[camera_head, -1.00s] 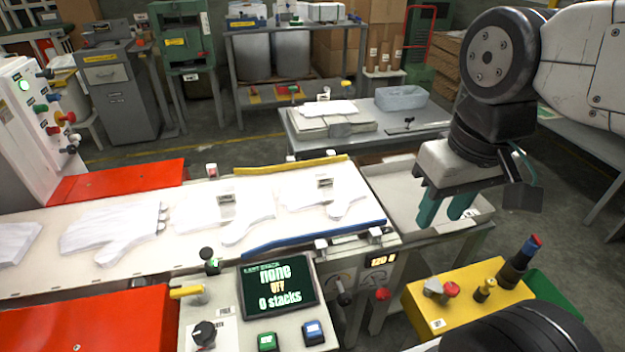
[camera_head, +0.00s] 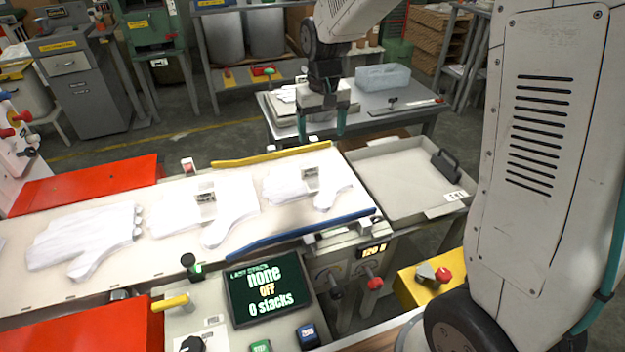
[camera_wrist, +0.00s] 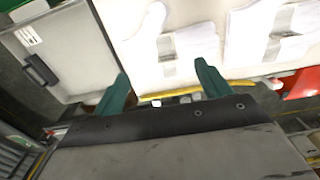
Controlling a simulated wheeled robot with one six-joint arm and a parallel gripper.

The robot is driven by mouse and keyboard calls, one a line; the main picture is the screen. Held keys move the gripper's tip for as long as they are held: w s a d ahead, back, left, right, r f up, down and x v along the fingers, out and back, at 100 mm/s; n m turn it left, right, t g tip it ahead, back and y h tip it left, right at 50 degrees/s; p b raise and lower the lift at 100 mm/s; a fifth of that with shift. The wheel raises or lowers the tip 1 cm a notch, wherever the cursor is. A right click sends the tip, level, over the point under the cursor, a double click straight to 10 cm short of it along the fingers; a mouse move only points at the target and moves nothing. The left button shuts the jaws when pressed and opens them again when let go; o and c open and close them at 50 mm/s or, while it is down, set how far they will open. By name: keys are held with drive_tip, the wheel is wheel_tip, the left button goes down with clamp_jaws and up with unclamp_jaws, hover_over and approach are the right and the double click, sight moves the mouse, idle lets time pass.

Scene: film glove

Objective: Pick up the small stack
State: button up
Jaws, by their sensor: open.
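White glove stacks lie flat on the pale conveyor (camera_head: 75,290). The banded stack nearest the tray (camera_head: 333,194) looks the smallest; it also shows in the wrist view (camera_wrist: 196,40). A larger banded stack (camera_head: 230,198) lies left of it and shows in the wrist view (camera_wrist: 245,35). Another white glove (camera_head: 80,240) lies further left. My gripper (camera_head: 320,128) is open and empty, its teal fingers pointing down, above and beyond the conveyor's yellow-railed far side. In the wrist view its fingertips (camera_wrist: 162,75) are apart, with the smallest stack ahead of them, not between them.
A grey tray with a dark handle (camera_head: 400,180) sits at the conveyor's right end. Yellow (camera_head: 270,155) and blue (camera_head: 300,233) rails flank the stacks. A grey table (camera_head: 385,125) with a clear bin (camera_head: 383,77) stands behind.

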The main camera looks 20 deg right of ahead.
hover_over(310, 167)
wheel_tip(310, 167, down, 10)
wheel_tip(310, 167, down, 8)
drive_tip(key=shift+r, duration=0.15)
drive_tip(key=c, duration=1.1)
